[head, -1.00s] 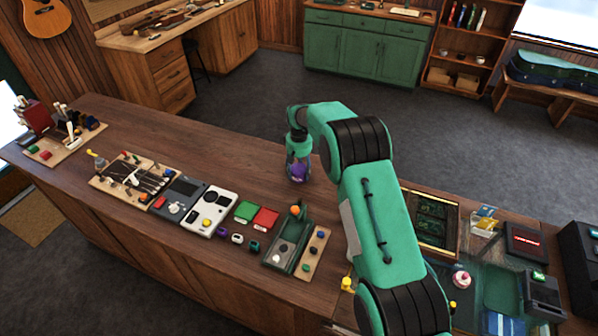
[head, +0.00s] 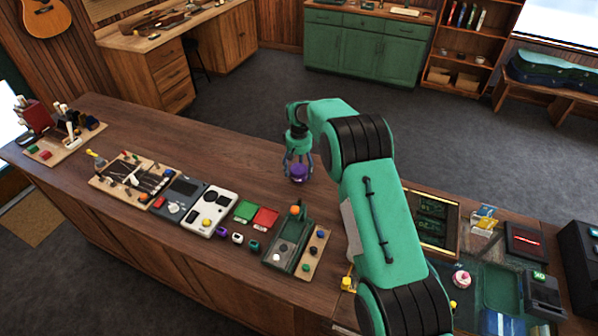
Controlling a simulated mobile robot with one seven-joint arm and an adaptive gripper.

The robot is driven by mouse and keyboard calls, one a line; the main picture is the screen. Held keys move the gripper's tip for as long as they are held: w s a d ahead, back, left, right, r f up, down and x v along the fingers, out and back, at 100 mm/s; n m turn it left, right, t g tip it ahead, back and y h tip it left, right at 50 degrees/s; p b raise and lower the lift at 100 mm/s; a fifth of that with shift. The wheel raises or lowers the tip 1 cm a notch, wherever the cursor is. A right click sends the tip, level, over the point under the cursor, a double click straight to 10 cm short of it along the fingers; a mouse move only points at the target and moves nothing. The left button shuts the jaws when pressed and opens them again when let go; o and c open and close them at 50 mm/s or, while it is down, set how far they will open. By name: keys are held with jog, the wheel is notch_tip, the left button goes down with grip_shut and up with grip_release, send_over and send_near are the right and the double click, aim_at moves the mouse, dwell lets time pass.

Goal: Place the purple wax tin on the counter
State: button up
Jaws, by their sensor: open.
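The purple wax tin (head: 298,173) is a small round purple tin on the bare wooden counter (head: 240,160), near its far edge. My gripper (head: 298,168) points down directly above and around the tin. Its fingers are spread open, with the tin showing between and below them. At this size I cannot tell whether a finger touches the tin.
A green tray (head: 287,250) with small items stands nearer on the counter. Red (head: 265,217) and green boxes, a white device (head: 208,211) and a tool board (head: 135,178) line the near side. The counter left of the gripper is clear.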

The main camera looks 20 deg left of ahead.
aim_at(299, 169)
notch_tip(299, 169, up, 11)
jog(key=shift+f+b, duration=0.15)
jog(key=shift+b, duration=0.2)
dwell(0.7)
